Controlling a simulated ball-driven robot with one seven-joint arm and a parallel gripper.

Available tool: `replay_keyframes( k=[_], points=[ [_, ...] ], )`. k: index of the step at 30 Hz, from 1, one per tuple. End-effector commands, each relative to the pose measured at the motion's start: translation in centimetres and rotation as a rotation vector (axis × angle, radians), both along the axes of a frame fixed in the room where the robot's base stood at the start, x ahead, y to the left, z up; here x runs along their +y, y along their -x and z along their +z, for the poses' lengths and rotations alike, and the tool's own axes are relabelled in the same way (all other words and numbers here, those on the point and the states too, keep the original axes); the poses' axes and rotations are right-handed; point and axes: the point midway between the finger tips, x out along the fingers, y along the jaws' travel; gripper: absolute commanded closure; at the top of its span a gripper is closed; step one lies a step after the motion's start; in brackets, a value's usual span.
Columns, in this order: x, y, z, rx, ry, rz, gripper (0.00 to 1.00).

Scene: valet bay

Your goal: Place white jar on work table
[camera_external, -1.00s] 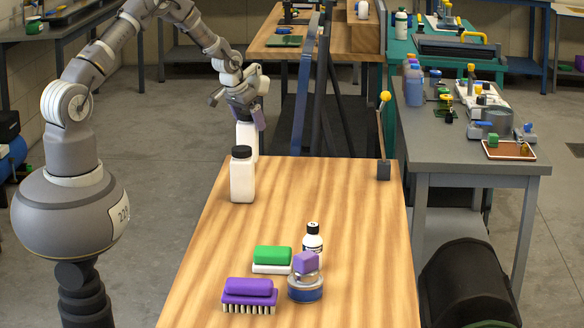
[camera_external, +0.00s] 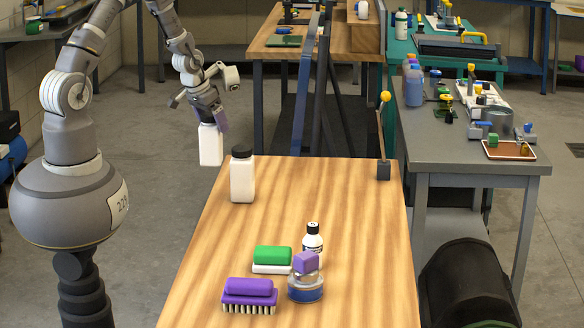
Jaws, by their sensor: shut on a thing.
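My gripper (camera_external: 211,121) is shut on a white jar (camera_external: 211,147) and holds it upright in the air, off the far left corner of the wooden work table (camera_external: 330,215). The jar's top is hidden between the fingers. A second white jar (camera_external: 242,180) with a black lid stands on the table near its far left edge, just right of and nearer than the held jar.
A yellow-knobbed lever (camera_external: 384,140) stands at the far right corner. The table's middle is clear.

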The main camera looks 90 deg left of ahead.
Motion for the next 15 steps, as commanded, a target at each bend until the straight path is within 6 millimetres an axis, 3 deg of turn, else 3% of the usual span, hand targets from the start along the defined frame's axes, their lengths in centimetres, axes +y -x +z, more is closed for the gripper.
replay_keyframes(
  k=[9, 15],
  points=[
    [0.2, -0.1, 9.8, -0.006, -0.008, 0.002, 0.87],
    [0.2, -0.1, 13.8, -0.004, -0.007, 0.001, 0.87]
  ],
)
